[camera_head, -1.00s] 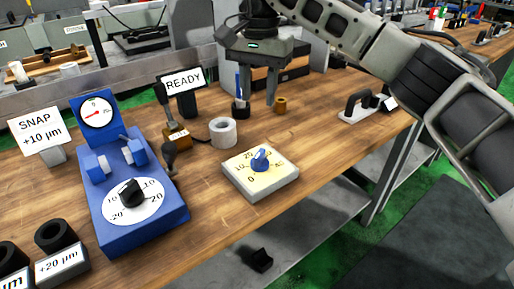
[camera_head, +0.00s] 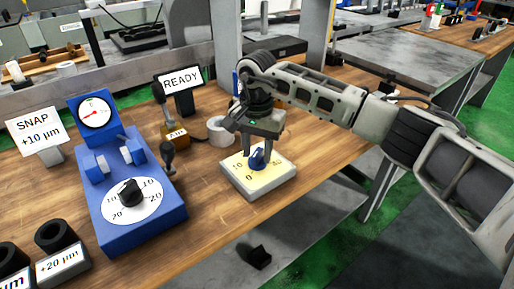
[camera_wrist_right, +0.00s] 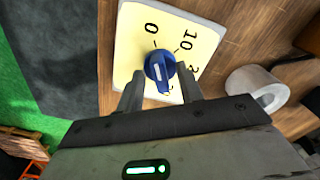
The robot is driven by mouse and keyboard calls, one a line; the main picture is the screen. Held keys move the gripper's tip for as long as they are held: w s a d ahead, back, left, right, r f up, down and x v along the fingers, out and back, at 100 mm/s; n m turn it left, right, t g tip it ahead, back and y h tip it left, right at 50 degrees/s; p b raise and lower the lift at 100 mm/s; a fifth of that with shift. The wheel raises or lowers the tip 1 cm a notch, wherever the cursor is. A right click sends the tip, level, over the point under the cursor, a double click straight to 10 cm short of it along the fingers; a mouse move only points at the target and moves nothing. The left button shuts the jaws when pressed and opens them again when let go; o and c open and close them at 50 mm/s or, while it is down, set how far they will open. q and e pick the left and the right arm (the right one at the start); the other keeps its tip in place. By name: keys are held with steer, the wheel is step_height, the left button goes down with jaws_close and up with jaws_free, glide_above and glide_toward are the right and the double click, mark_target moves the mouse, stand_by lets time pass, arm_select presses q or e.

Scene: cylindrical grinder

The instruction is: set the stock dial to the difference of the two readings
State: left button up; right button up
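The stock dial is a cream plate (camera_head: 282,181) with a blue knob (camera_head: 258,158) and a printed scale; 0 and 10 read clearly in the wrist view, other numbers are partly hidden. My right gripper (camera_head: 261,146) is above the plate, pointing down. In the wrist view its open fingers (camera_wrist_right: 159,84) stand on either side of the knob (camera_wrist_right: 160,65), with gaps visible. The knob's exact setting is hard to tell. The SNAP sign (camera_head: 36,130) reads +10 µm. A black ring's block (camera_head: 62,264) reads +20 µm; another label is cut off. My left gripper is out of view.
A blue fixture (camera_head: 115,225) with a round gauge (camera_head: 95,112) and a black knob stands left of the dial. A READY sign (camera_head: 182,85) and a white roll (camera_head: 221,131) are behind. Bare wood lies between fixture and dial; the table edge is in front.

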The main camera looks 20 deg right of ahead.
steer(key=shift+f, duration=0.15)
jaws_close()
